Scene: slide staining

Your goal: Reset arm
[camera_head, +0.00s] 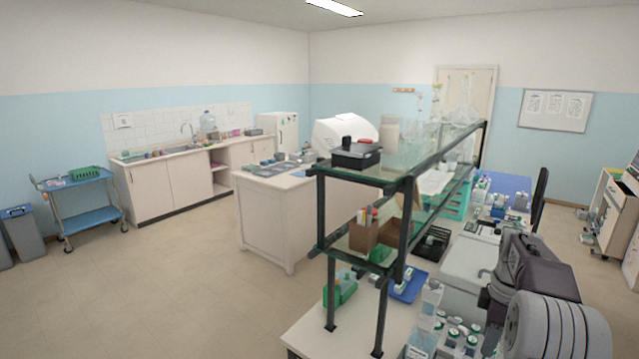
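My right arm comes in at the lower right, with rounded grey and dark links over the bench. My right gripper (490,292) is at the far end of it, small and partly hidden by the arm. I cannot tell whether its fingers are open or shut, and no held object can be made out. It is above the bench, beside a white box-like unit (465,268). My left gripper and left arm do not show.
A glass shelf rack (384,215) with black posts stands on the bench left of my arm. Below it are small white bottles (452,333) and a blue tray (408,286). A white island counter (268,222) stands behind. Open floor (160,280) lies to the left.

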